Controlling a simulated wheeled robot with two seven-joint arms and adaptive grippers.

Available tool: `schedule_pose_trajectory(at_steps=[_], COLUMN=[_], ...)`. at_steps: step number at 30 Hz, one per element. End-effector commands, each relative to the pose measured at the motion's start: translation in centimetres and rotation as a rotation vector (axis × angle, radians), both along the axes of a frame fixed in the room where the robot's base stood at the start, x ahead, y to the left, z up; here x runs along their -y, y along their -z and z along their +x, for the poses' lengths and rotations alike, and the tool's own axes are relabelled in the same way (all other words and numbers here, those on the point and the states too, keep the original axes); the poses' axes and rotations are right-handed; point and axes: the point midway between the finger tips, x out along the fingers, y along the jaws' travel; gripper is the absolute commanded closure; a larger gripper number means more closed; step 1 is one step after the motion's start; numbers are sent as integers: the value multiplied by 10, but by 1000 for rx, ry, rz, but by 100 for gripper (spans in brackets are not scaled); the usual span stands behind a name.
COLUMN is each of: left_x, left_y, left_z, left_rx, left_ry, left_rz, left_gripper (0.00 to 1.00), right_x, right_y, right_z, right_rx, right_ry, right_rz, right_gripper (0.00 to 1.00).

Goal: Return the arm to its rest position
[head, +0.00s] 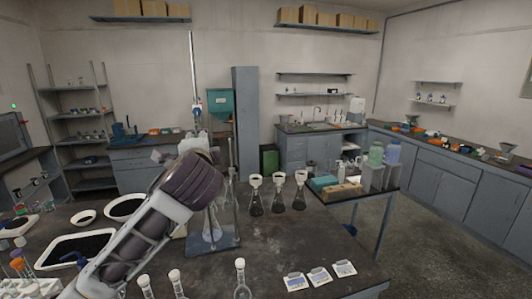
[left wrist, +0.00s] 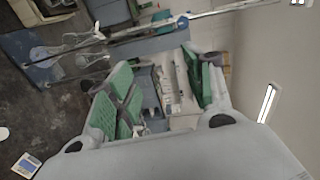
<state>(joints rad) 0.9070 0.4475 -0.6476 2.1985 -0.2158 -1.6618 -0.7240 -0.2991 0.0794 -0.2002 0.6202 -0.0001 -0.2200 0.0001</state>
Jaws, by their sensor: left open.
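My left arm reaches up from the lower left in the head view, and its left gripper (head: 188,148) is raised in front of the retort stand. In the left wrist view, the two green-padded fingers of the left gripper (left wrist: 160,82) stand wide apart with nothing between them. The retort stand's base plate (head: 226,241) sits on the dark bench (head: 275,235), partly hidden behind my arm. A clear flask (head: 212,230) stands on that plate. The stand's rods (left wrist: 150,30) cross the top of the left wrist view, beside the fingers. My right gripper is out of view.
Several flasks stand right of the stand, including one dark-filled flask (head: 278,197). More glassware, including a flask (head: 240,278), lines the front edge beside small scales (head: 319,276). A white-rimmed tray (head: 72,237) lies left of my arm. A side table (head: 385,190) holds bottles.

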Motion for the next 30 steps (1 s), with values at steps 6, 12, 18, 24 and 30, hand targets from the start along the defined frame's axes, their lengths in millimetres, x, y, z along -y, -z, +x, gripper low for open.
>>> schedule_pose_trajectory(at_steps=[6,12,18,24,30], left_x=[2,3,3,2,0], left_y=[39,83,127,170,212], left_z=[0,-4,-11,-21,-35], left_rx=[-61,-132,-203,-274,-343], left_ry=[16,24,23,9,-13], left_rz=[-78,-175,-276,-374,-473], left_gripper=[48,48,48,48,48], right_x=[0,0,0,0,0], right_y=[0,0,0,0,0], right_z=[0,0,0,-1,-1], right_rx=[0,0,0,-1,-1], right_ry=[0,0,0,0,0], right_rz=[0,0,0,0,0], right_gripper=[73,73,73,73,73])
